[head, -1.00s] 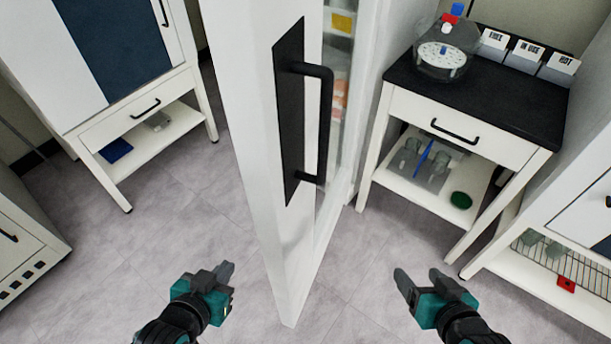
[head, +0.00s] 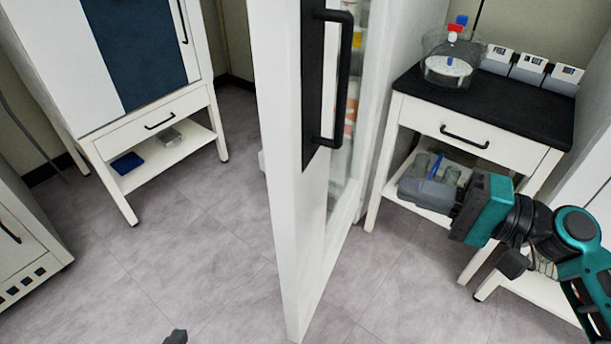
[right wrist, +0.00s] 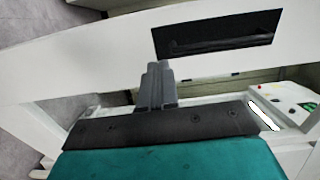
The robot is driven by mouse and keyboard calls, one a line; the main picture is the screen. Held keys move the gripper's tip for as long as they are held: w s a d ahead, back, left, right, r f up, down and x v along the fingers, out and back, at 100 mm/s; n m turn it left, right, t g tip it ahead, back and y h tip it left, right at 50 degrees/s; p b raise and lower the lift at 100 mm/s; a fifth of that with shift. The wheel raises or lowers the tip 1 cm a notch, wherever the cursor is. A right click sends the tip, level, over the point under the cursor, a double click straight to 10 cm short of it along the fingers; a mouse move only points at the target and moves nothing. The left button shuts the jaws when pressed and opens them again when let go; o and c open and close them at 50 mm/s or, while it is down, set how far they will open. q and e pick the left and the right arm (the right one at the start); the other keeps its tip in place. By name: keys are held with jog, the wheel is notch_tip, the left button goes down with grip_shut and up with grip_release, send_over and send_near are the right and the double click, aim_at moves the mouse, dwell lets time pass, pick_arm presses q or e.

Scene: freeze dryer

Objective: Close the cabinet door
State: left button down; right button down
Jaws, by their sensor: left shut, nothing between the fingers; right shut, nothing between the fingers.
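The white cabinet door (head: 280,200) stands open, its edge facing me in the middle of the head view. A black bar handle (head: 343,80) on a black plate is on its right face. My right gripper (head: 408,190) is shut and empty, to the right of the door with a gap between in the picture. In the right wrist view its fingers (right wrist: 155,80) are together, before a white panel with a dark rectangle (right wrist: 215,35), which looks like the door and handle plate. Only the tip of my left gripper (head: 176,337) shows at the bottom edge, left of the door.
The cabinet's inside with shelves is partly seen behind the door. A black-topped side table (head: 490,105) with a glass vessel (head: 450,68) and labelled boxes stands at the right. A white cabinet on a stand (head: 150,130) is at the left. Floor left of the door is clear.

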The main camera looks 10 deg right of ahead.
aim_at(305, 158)
jog(key=p+x, duration=0.2)
jog(key=x, duration=1.2)
jog(key=shift+r, duration=0.1)
jog(key=shift+p, duration=0.3)
